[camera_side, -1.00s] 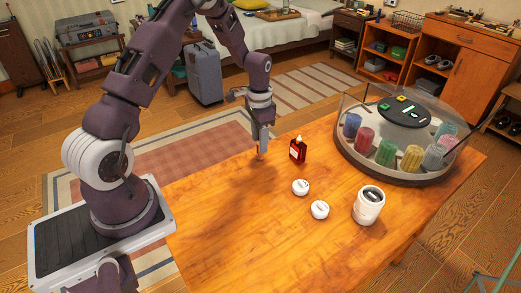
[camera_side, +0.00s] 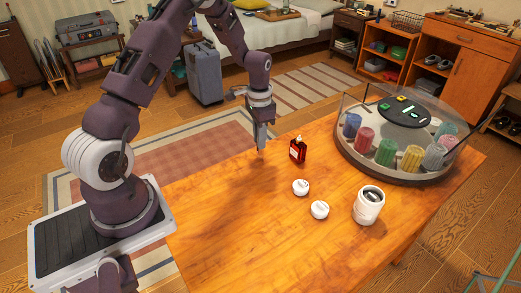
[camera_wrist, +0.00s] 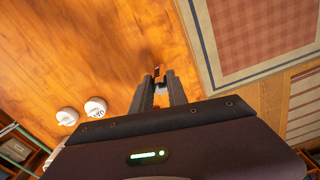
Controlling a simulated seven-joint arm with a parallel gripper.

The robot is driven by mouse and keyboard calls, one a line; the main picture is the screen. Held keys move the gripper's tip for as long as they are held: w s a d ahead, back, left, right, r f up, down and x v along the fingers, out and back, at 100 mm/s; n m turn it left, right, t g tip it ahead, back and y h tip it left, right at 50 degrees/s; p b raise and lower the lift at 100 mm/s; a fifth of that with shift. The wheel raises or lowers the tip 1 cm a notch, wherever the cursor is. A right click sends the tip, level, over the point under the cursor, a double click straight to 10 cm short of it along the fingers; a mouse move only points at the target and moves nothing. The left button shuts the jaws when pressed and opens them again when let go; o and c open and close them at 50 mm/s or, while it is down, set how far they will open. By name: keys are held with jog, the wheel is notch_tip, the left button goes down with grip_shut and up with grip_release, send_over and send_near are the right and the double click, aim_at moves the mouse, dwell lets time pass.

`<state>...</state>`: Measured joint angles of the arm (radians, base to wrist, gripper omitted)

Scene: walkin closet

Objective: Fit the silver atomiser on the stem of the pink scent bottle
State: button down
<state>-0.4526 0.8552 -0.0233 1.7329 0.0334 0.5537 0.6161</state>
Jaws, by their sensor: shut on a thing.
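Two white round lidded pots (camera_side: 301,187) (camera_side: 320,210) and a white canister with a dark top (camera_side: 368,205) stand on the table (camera_side: 235,225). A round clear-walled carousel (camera_side: 345,150) holds several coloured ribbed pieces at the right. The table's front left is clear.

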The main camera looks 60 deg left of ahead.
jog(key=shift+r, duration=1.8)
dwell(0.4)
jog(key=w+d+r+m, duration=0.1)
jog(key=w+d+r, duration=0.6)
jog(key=w+r, duration=0.35)
jog(key=shift+s+a+f, duration=0.1)
jog(key=shift+s+f, duration=0.1)
jog(key=shift+f, duration=0.85)
jog(key=shift+s+a+f, duration=0.1)
jog(key=shift+s+f, duration=0.05)
jog(key=shift+f, duration=0.85)
jog(key=shift+f, duration=1.1)
